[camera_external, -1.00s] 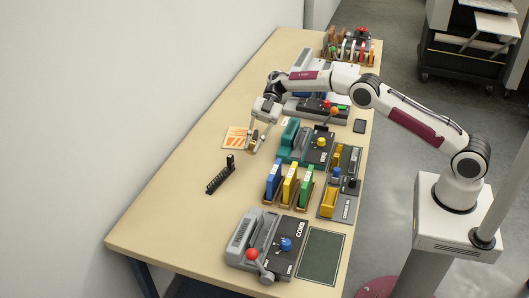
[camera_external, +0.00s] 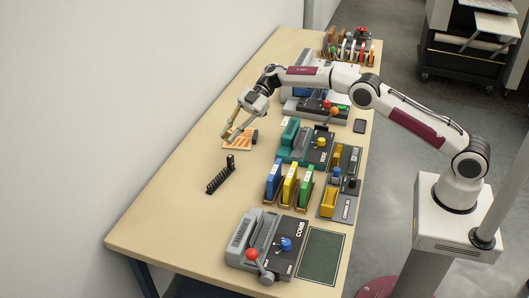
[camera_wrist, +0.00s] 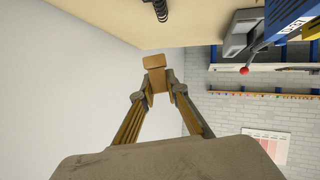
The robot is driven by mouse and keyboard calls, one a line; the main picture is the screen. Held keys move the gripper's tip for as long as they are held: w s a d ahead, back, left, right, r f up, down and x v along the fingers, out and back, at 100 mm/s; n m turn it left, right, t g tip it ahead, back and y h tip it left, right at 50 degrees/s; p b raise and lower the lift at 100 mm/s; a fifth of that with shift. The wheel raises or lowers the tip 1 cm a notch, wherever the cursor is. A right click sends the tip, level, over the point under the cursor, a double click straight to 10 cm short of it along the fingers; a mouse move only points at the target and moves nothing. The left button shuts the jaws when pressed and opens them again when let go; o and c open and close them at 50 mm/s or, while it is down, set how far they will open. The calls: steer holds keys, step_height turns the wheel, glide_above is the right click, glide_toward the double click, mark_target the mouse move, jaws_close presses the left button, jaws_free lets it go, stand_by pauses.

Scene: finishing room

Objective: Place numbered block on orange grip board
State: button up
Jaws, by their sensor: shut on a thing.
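The orange grip board (camera_external: 243,145), a pale square with orange stripes, lies flat on the table near the wall side in the external view. My gripper (camera_external: 230,136) is tilted over its left part and hides some of it. In the wrist view my gripper (camera_wrist: 158,92) is shut on a tan-orange block (camera_wrist: 154,62) between its fingertips. No number shows on the block from here. In the external view the block is too small to make out, and I cannot tell whether it touches the board.
A small dark round thing (camera_external: 255,137) stands at the board's right edge. A black comb-like rack (camera_external: 219,178) lies in front. A teal machine (camera_external: 293,142) and blue, yellow and green binders (camera_external: 290,184) stand to the right. The table's left front is clear.

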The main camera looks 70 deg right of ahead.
steer(key=shift+w+r+m+t+h, duration=1.4)
steer(key=shift+w+r+m+t, duration=0.35)
steer(key=shift+r+m+t, duration=0.55)
steer(key=shift+s+d+f+m+t+h, duration=1.15)
steer(key=shift+s+d+m+h, duration=1.25)
steer(key=shift+s, duration=2.25)
steer(key=shift+s+d+f+m+t+h, duration=0.55)
steer(key=shift+s+d+f+m+h, duration=1.7)
steer(key=shift+s, duration=2.35)
steer(key=w+d+m+h, duration=0.2)
steer(key=w+d+m, duration=0.1)
steer(key=w, duration=0.5)
steer(key=w+d+f+m+g+h, duration=0.1)
steer(key=w+d+m+h, duration=0.1)
steer(key=w, duration=0.7)
steer(key=shift+w+d+m, duration=0.2)
steer(key=shift+d+m, duration=0.25)
steer(key=shift+m, duration=0.5)
